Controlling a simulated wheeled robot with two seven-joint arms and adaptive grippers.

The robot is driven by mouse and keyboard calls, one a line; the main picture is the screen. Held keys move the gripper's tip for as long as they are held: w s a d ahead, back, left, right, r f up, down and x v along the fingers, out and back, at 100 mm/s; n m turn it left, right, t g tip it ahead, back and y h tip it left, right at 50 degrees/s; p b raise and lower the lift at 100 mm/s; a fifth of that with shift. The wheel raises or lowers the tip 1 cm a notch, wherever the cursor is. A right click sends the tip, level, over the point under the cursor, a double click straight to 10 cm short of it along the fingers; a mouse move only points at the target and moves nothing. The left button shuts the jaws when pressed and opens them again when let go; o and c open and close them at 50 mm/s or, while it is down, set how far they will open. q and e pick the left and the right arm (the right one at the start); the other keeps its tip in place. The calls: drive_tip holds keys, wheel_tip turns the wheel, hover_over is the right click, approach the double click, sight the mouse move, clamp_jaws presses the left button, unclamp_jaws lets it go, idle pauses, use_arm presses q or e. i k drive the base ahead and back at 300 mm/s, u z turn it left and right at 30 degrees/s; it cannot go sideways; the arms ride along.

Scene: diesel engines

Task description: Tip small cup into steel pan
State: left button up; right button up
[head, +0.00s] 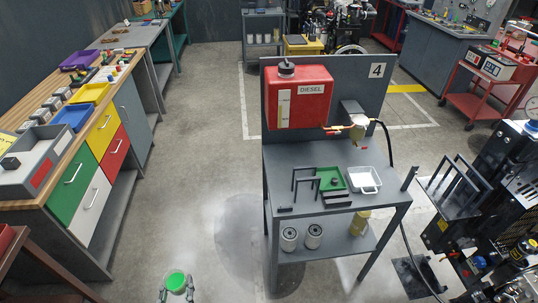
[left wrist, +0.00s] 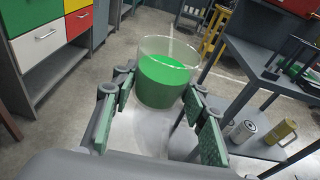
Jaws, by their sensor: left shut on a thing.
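The small cup (head: 176,280) is clear with green contents and is at the bottom of the head view. In the left wrist view the cup (left wrist: 165,75) stands roughly upright, with a clear rim above the green. My left gripper (head: 176,291) is shut on the cup, one finger on each side, and holds it above the floor. A pale, shallow pan (head: 376,188) with a small handle, likely the steel pan, sits on the grey workbench (head: 380,204), far up and right of the cup. My right gripper is not in view.
On the bench, a green tray (head: 344,187) and dark stands (head: 305,180) sit left of the pan. A red diesel tank (head: 298,97) hangs on the panel behind. White filters (head: 289,240) stand on the lower shelf. Drawers (head: 97,190) line the left; an engine (head: 500,190) is right. Open floor (head: 200,200) lies between.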

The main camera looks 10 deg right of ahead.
sight(363, 179)
drive_tip(key=z, duration=0.55)
drive_tip(key=i, duration=0.5)
drive_tip(key=z, duration=0.5)
